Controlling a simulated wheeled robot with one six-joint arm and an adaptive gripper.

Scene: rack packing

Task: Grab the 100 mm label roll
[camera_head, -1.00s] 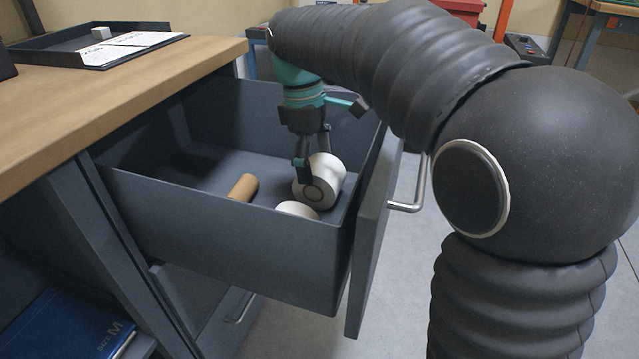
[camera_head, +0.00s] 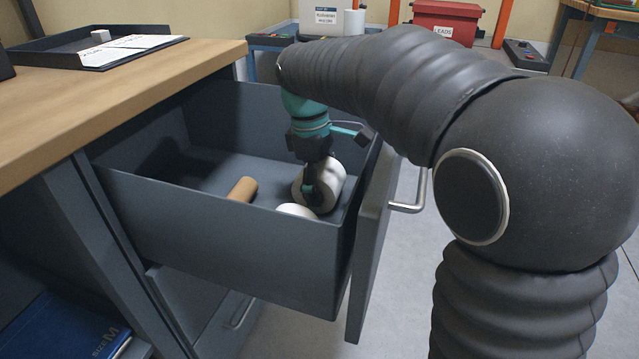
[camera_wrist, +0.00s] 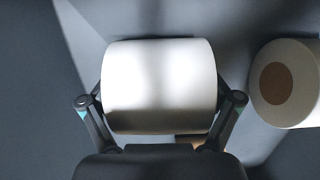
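A wide white label roll (camera_head: 331,178) lies on its side in the open drawer, near the drawer front. It fills the middle of the wrist view (camera_wrist: 160,85). No size marking shows on it. My gripper (camera_head: 312,190) points down over this roll, with one finger across its near end face. In the wrist view my gripper's fingers (camera_wrist: 160,98) flank both ends of the roll. The fingertips are hidden, so I cannot tell whether they press on it. A second white roll (camera_head: 297,210), partly hidden by the drawer wall, lies beside it; its brown core shows in the wrist view (camera_wrist: 277,83).
A brown cylinder (camera_head: 243,189) lies left of the rolls. The grey drawer's side wall (camera_head: 230,235) and front panel (camera_head: 369,240) stand close around my gripper. The wooden worktop (camera_head: 120,95) is at left, with a dark tray (camera_head: 60,48) on it.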

